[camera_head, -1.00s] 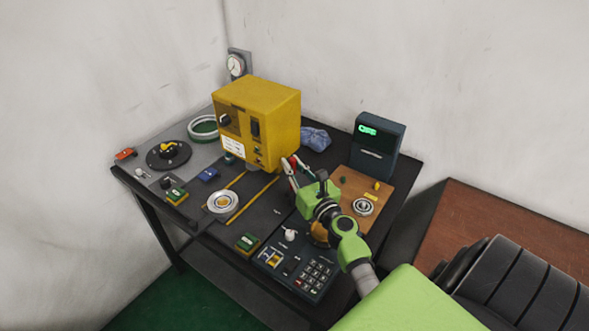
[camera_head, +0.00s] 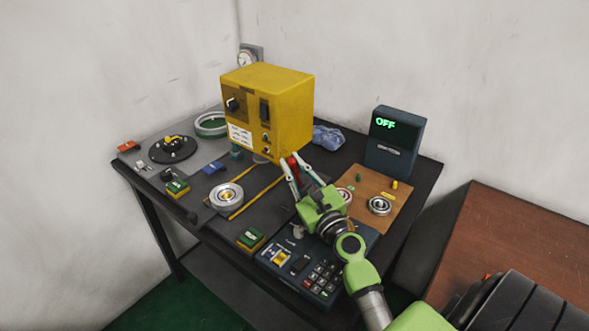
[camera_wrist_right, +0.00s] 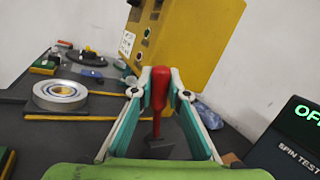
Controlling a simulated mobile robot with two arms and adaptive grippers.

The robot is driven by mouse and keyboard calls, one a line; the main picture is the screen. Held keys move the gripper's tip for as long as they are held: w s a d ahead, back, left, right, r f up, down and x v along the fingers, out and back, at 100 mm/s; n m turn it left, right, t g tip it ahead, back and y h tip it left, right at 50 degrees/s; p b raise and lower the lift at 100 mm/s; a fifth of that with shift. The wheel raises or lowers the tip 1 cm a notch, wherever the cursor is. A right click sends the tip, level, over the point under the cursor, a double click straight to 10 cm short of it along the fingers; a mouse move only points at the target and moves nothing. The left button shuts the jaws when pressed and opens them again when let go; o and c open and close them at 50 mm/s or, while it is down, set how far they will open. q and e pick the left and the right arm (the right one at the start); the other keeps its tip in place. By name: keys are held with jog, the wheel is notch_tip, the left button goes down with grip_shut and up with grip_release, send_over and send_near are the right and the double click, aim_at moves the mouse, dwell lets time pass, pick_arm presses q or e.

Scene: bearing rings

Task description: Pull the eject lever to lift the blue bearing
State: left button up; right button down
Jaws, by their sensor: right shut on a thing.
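The eject lever, with a red handle (camera_head: 292,168), stands at the front right of the yellow machine (camera_head: 288,115). My right gripper (camera_head: 292,161) is shut on this handle. A silver ring with an amber centre (camera_head: 227,195) lies on the table left of the gripper. It also shows in the right wrist view (camera_wrist_right: 60,92). I cannot make out a blue bearing in either view. My left gripper is not in view.
A dark display box (camera_head: 394,145) reading OFF stands at the back right. A wooden board (camera_head: 400,205) with bearings lies right of my arm. A keypad panel (camera_head: 290,265) is at the front. A blue cloth (camera_head: 328,138) lies behind the lever.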

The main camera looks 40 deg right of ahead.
jog(key=c, duration=1.9)
grip_release()
jog(key=shift+v, duration=3.75)
